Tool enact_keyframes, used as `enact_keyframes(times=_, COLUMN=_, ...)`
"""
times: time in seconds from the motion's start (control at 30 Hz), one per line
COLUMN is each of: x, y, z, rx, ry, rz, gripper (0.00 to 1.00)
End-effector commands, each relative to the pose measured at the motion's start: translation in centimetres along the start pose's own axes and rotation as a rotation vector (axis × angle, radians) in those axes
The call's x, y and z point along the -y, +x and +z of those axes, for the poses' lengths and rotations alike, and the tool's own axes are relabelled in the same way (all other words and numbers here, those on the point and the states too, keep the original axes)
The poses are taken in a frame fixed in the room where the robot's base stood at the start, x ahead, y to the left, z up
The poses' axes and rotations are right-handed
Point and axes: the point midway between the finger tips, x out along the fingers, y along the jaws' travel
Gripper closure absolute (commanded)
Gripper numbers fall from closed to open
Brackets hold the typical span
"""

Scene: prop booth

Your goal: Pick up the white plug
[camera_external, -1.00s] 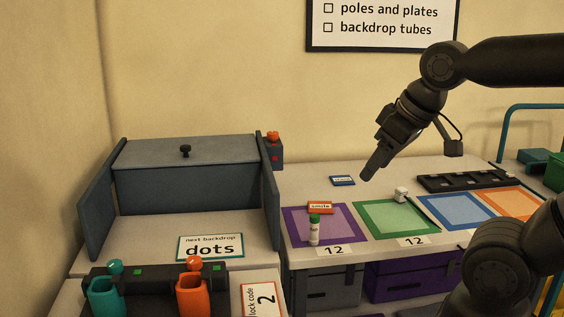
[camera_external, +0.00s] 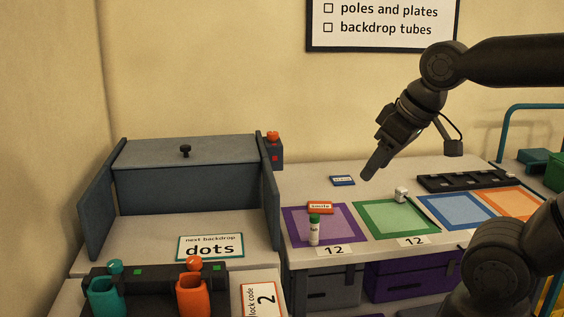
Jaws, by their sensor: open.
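A small white block-like piece (camera_external: 401,194), which looks like the white plug, sits at the back edge of the green square (camera_external: 372,228) on the table. My gripper (camera_external: 371,172) hangs above the table, up and to the left of the white piece in the picture. It points down and to the left, apart from everything. It is open and looks empty, though its fingers overlap from this side. The white piece is fully in sight, but its finer shape is too small to tell.
A white tube with a green cap (camera_external: 314,230) stands on the purple square (camera_external: 298,238), by a red tag (camera_external: 320,208). A blue tag (camera_external: 342,181) lies behind. A black slotted tray (camera_external: 465,181) is at the back right. A grey booth (camera_external: 185,190) stands left.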

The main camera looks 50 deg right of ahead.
Motion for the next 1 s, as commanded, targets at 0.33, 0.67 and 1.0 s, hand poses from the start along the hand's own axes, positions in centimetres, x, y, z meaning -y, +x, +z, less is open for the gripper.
enact_keyframes(times=0.33, x=-3.1, y=2.3, z=-3.4, rx=0.059, ry=0.481, rz=-0.041, gripper=0.47)
enact_keyframes(times=0.67, x=-12.7, y=8.0, z=-8.1, rx=0.132, ry=1.464, rz=-0.018, gripper=0.47)
enact_keyframes(times=1.0, x=-26.6, y=14.4, z=-7.6, rx=0.08, ry=2.469, rz=0.121, gripper=0.47)
